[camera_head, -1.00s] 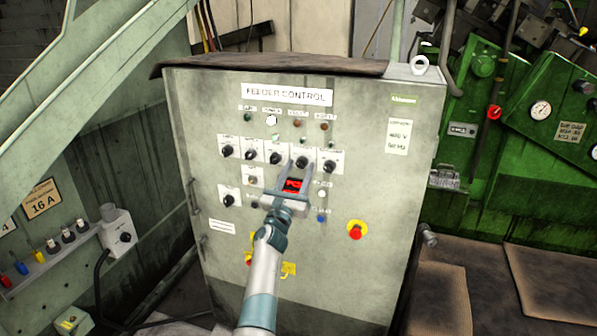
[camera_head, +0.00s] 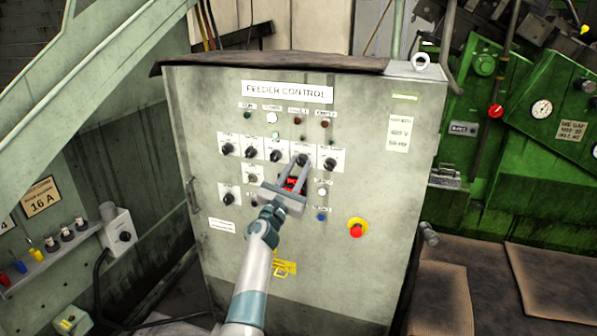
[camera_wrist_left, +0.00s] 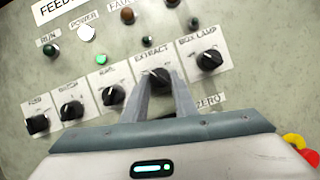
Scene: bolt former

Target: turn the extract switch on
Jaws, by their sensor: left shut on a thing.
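The extract switch (camera_wrist_left: 156,77) is a black rotary knob on a white plate labelled EXTRACT, in the row of knobs on the grey feeder control panel. My left gripper (camera_wrist_left: 162,78) is at this knob, with its two fingers on either side of it and shut on it. In the head view the fingertips of my left gripper (camera_head: 300,164) reach the extract switch (camera_head: 302,159), fourth in the row. The fingers partly hide the knob and its plate. My right gripper is not in view.
The box lamp knob (camera_wrist_left: 209,60) sits close to the right of the gripper, with another knob (camera_wrist_left: 113,95) close to its left. A red emergency button (camera_head: 356,229) on yellow is lower right. Indicator lamps (camera_head: 272,118) line the panel above.

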